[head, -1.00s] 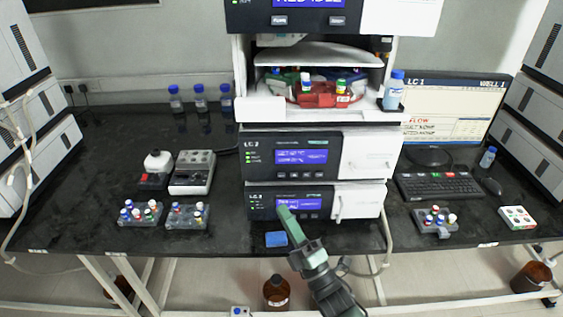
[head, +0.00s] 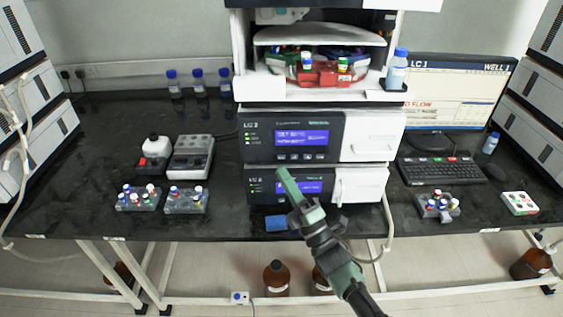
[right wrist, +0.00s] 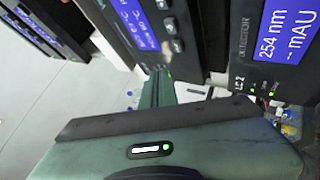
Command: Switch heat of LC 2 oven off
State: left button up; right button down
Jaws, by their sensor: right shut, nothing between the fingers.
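In the head view, two dark-fronted modules are stacked at the centre. The upper one, labelled LC 2 (head: 258,150), has a lit blue display (head: 301,138) with a row of buttons (head: 300,157) under it. The lower module (head: 262,188) also has a lit display (head: 313,187); its label is too small to read surely. My right gripper (head: 282,173) is shut and empty, its tip in front of the seam between them, left of the lower display. In the right wrist view, the green fingers (right wrist: 158,90) point toward a panel with buttons (right wrist: 172,26). An LC 2 detector (right wrist: 243,55) is at right. Contact cannot be told. My left gripper is out of view.
A blue block (head: 276,223) lies at the bench's front edge below the stack. Vial racks (head: 187,201) stand to the left. A keyboard (head: 440,171) and monitor (head: 455,95) are at right. A white tube hangs beside the stack's right side.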

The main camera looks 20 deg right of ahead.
aim_at(282, 157)
jog(key=shift+w+d+b, duration=0.2)
jog(key=shift+w+b, duration=0.05)
jog(key=shift+w, duration=0.35)
jog(key=shift+w+d+b, duration=0.15)
jog(key=shift+w+b, duration=0.1)
jog(key=shift+w, duration=0.35)
jog(key=shift+w, duration=0.1)
dwell(1.1)
jog(key=shift+w+d+b, duration=0.15)
jog(key=shift+w+b, duration=0.15)
jog(key=shift+b, duration=0.05)
jog(key=shift+w+d+b, duration=0.1)
jog(key=shift+w+b, duration=0.2)
jog(key=shift+w, duration=0.05)
dwell(0.6)
jog(key=shift+s, duration=0.1)
jog(key=shift+s+a+p, duration=0.25)
jog(key=shift+s+p, duration=0.15)
jog(key=shift+s, duration=0.3)
